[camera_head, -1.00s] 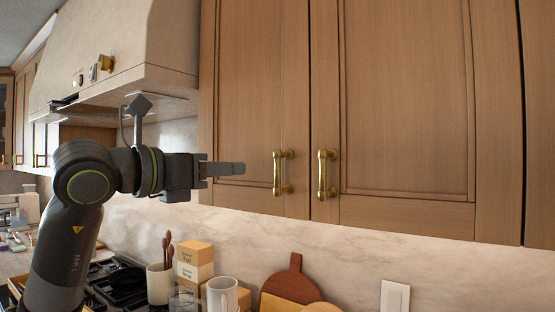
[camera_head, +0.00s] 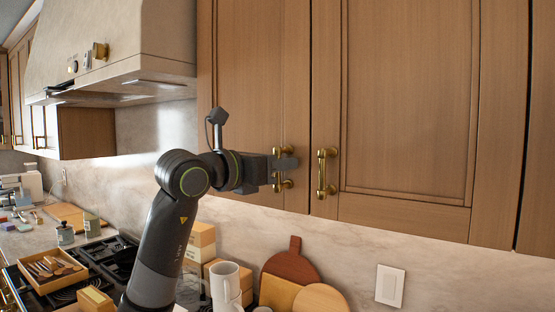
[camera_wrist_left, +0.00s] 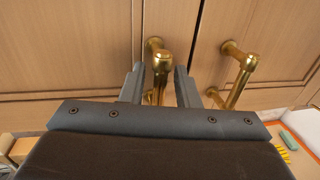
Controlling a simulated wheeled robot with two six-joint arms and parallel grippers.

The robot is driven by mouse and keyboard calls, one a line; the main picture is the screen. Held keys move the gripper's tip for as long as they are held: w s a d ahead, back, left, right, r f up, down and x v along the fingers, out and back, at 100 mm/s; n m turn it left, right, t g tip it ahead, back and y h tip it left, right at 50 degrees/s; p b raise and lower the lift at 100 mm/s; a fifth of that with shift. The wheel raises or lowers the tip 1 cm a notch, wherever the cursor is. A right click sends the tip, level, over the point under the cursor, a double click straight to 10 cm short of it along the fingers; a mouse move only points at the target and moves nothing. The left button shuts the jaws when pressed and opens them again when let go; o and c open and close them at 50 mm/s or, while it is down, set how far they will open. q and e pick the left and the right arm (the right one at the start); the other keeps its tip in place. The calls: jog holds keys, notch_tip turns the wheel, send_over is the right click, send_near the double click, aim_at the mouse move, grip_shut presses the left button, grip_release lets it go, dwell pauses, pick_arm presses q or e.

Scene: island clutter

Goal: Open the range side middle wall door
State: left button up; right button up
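Two wooden wall cabinet doors meet side by side: the left door (camera_head: 250,70), nearer the range hood, and the right door (camera_head: 410,100). Both look shut. The left door's brass bar handle (camera_head: 282,185) is partly covered by my left gripper (camera_head: 286,163) in the head view. In the left wrist view my left gripper (camera_wrist_left: 160,88) is open, with one finger on each side of that handle (camera_wrist_left: 164,62). A gap shows beside the bar. The right door's brass handle (camera_head: 326,173) is free and also shows in the left wrist view (camera_wrist_left: 242,75). My right gripper is not in view.
The range hood (camera_head: 130,50) is left of the doors. Below, the counter holds a white mug (camera_head: 224,280), boxes (camera_head: 201,240), cutting boards (camera_head: 290,265) and a wooden utensil tray (camera_head: 45,270). The space in front of the right door is clear.

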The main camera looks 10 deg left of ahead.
pick_arm(q)
grip_shut()
jog(key=shift+s+a, duration=0.1)
dwell(0.3)
